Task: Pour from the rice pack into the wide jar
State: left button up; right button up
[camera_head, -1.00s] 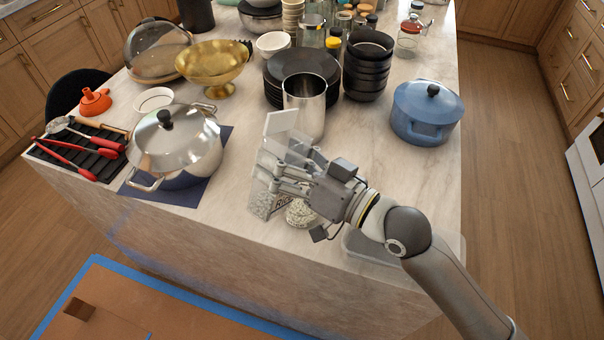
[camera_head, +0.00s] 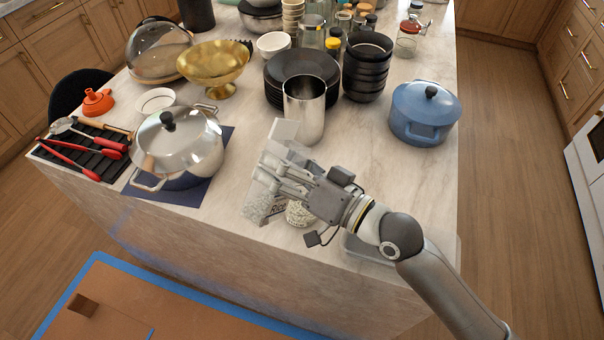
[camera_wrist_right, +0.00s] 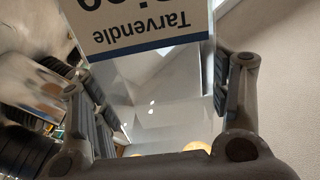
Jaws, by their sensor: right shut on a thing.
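The rice pack (camera_head: 257,209) is a clear bag with a printed label, tilted above the counter's front edge. Its rice gathers at the low left end, and its clear empty end rises behind my fingers. My right gripper (camera_head: 277,179) is shut on it. In the right wrist view the label of the rice pack (camera_wrist_right: 150,25) reads upside down between the fingers. A round patch of pale grains (camera_head: 299,213) shows below the gripper, close beside the pack. It seems to be in the wide jar, whose walls are mostly hidden. My left gripper is not in view.
A steel cylinder (camera_head: 306,112) stands just behind the gripper. A lidded steel pot (camera_head: 178,150) is left, a blue pot (camera_head: 423,113) right. Black bowls (camera_head: 367,68) and plates stand behind. A clear low container (camera_head: 368,250) lies under my forearm at the front edge.

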jog(key=shift+m, duration=0.3)
jog(key=shift+f+m+p, duration=0.25)
jog(key=shift+m+p, duration=0.1)
jog(key=shift+m, duration=0.35)
jog(key=shift+f, duration=0.15)
jog(key=shift+f+m, duration=0.45)
jog(key=shift+m, duration=0.45)
